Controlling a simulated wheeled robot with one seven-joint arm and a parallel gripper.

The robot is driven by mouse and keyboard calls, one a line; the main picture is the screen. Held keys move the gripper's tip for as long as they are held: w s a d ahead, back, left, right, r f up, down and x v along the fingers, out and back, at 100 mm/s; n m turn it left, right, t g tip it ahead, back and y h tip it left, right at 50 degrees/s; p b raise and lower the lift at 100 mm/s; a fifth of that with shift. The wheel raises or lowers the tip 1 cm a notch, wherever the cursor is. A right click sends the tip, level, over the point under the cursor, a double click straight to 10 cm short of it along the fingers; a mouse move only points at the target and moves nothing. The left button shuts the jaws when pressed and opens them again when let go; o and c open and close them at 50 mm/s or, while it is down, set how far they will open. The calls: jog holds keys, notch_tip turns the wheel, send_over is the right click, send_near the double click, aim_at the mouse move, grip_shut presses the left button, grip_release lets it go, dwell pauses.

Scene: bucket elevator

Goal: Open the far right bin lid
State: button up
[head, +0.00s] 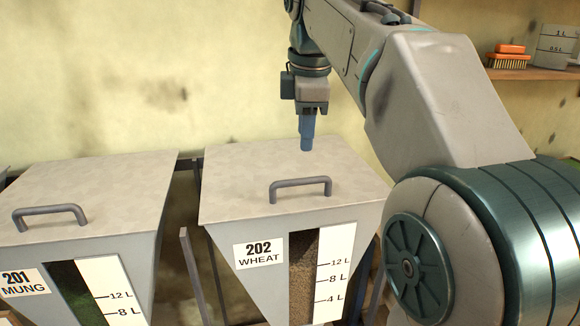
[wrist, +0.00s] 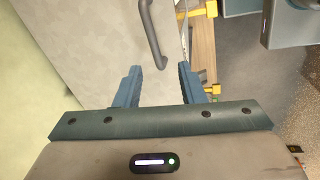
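The bin labelled 202 WHEAT (head: 258,252) is the rightmost bin I can make out, with its right side partly hidden by my arm. Its flat grey lid (head: 240,180) is shut and has a bar handle (head: 300,186) near the front edge. My gripper (head: 307,146) points down above the rear part of this lid, behind the handle and apart from it. In the wrist view my gripper (wrist: 160,82) has its two blue fingers spread with nothing between them. A lid handle (wrist: 152,35) shows beyond the fingertips on a grey lid (wrist: 95,50).
The bin labelled 201 MUNG (head: 130,250) stands to the left, its lid shut, with a narrow gap between the bins. A wall shelf (head: 540,74) at upper right holds an orange brush (head: 508,60) and a measuring container (head: 556,45). Yellow brackets (wrist: 205,10) show in the wrist view.

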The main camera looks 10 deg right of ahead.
aim_at(301, 179)
jog(key=w+f, duration=0.1)
jog(key=f, duration=0.2)
jog(key=w+f+n+b, duration=0.1)
jog(key=f, duration=0.3)
jog(key=w+f+n+b, duration=0.1)
jog(key=f, duration=0.2)
jog(key=shift+w+d+f, duration=0.25)
jog(key=shift+f, duration=0.15)
grip_shut()
